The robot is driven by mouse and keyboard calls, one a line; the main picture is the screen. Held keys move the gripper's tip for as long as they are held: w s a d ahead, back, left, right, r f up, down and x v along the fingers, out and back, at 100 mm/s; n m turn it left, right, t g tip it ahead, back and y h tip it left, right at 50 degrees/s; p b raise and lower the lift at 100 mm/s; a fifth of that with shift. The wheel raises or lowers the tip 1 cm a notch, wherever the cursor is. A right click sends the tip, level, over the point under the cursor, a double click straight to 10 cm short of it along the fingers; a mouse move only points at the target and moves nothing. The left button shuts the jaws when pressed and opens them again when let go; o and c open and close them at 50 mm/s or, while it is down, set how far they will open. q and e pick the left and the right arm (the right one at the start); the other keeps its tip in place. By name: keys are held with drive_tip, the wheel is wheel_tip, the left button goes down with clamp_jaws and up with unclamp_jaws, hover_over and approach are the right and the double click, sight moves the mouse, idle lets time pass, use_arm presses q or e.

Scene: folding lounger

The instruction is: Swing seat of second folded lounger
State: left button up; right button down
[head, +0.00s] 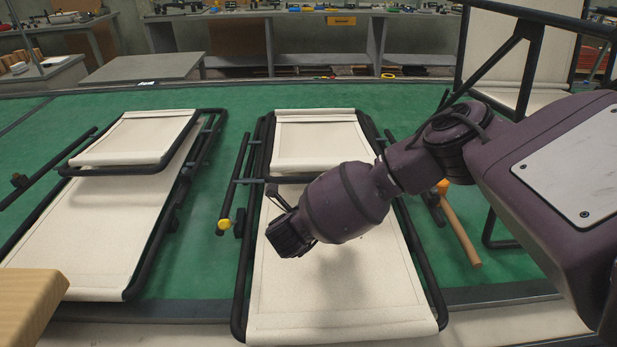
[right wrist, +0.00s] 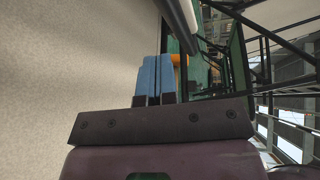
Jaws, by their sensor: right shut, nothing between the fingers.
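A folded lounger (head: 335,290) with cream fabric and a black tube frame lies in the middle of the green mat in the head view. Its smaller fabric panel (head: 312,142) lies over its far part. A similar folded lounger (head: 90,245) lies to the left. My right arm reaches over the middle lounger from the right, its end above the cream fabric. My right gripper (right wrist: 153,80) shows in the right wrist view with its blue fingers together and empty, beside a cream fabric surface (right wrist: 70,70). In the head view its fingers cannot be made out. My left gripper is not in view.
An upright lounger with a raised cream panel (head: 495,55) stands at the back right. A wooden-handled tool (head: 460,235) lies right of the middle lounger. A wooden block (head: 25,300) shows at lower left.

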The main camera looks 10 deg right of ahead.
drive_tip(key=w+r+g+y+b, duration=0.2)
drive_tip(key=w+r+g, duration=0.1)
drive_tip(key=g, duration=0.2)
wheel_tip(320, 180, up, 14)
drive_tip(key=n+g+y+b, duration=0.2)
drive_tip(key=n+y, duration=0.5)
drive_tip(key=n, duration=1.2)
hover_over(308, 177)
drive_tip(key=s, duration=0.4)
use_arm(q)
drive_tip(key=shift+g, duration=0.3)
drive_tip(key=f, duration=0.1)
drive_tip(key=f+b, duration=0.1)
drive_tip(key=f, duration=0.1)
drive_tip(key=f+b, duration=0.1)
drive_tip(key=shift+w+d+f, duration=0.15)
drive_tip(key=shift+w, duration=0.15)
use_arm(e)
drive_tip(key=w+f+n, duration=0.1)
drive_tip(key=f+n, duration=0.1)
drive_tip(key=f, duration=0.2)
drive_tip(key=w+f+n, duration=0.1)
drive_tip(key=f+n, duration=0.1)
drive_tip(key=f, duration=0.3)
drive_tip(key=w+f+n, duration=0.1)
drive_tip(key=f+n, duration=0.1)
drive_tip(key=f, duration=0.2)
drive_tip(key=shift+w+a+f+n+y, duration=0.1)
drive_tip(key=shift+f+n+y, duration=0.05)
drive_tip(key=shift+n+y, duration=0.2)
